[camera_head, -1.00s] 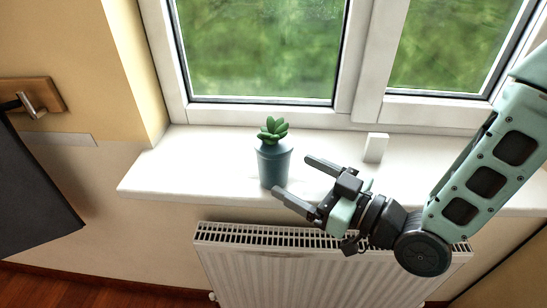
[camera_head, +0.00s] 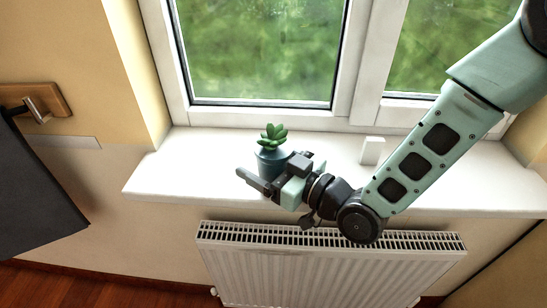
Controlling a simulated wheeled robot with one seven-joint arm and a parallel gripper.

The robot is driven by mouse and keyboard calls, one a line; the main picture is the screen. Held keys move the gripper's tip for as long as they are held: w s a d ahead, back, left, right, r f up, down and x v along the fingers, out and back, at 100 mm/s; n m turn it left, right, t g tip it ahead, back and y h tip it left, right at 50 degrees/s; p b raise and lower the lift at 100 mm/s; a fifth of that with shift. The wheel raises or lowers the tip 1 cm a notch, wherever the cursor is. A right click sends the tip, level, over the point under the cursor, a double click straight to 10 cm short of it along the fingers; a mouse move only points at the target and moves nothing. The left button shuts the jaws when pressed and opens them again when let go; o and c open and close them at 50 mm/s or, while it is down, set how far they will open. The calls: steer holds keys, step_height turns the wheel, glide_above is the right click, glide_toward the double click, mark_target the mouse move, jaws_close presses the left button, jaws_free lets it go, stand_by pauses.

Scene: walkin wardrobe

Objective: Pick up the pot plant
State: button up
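The pot plant (camera_head: 271,155) is a green succulent in a blue-grey pot, upright on the white window sill (camera_head: 190,165). My gripper (camera_head: 262,174) is at the pot, coming from the right. One dark finger reaches across the front of the pot, hiding its lower part. The other finger is mostly hidden behind the gripper body and the pot. The fingers look apart, with the pot between or beside them. I cannot tell whether they touch it.
A small white block (camera_head: 372,150) stands on the sill to the right. The window frame (camera_head: 260,115) is behind. A white radiator (camera_head: 320,265) is below the sill. A dark cloth (camera_head: 35,185) hangs from a wooden hook at left. The sill left of the pot is clear.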

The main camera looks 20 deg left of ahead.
steer(key=c, duration=1)
steer(key=shift+c, duration=0.4)
steer(key=shift+r, duration=0.1)
